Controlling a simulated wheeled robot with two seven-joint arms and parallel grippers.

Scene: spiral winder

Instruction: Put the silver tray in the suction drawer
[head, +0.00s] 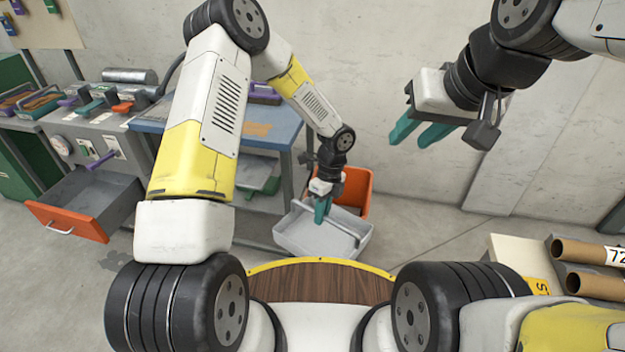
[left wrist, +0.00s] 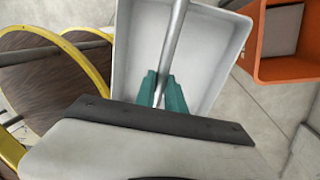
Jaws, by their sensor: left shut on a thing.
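The silver tray (head: 295,240) is a light grey open box with a bar handle across it, in the middle of the head view. My left gripper (head: 322,210) is shut on that bar, and the tray hangs from it. In the left wrist view the teal fingers (left wrist: 163,92) close around the bar and the tray (left wrist: 210,50) fills the upper middle. The suction drawer is probably the open drawer with the orange front (head: 68,222) at the left; its inside looks empty. My right gripper (head: 418,128) is raised at the upper right, empty, its teal fingers apart.
An orange bin (head: 355,188) stands just behind the tray. A blue-topped table (head: 275,133) is left of it. The machine (head: 95,140) with several coloured handles stands above the open drawer. Cardboard tubes (head: 590,252) lie at the right. Floor is clear between drawer and table.

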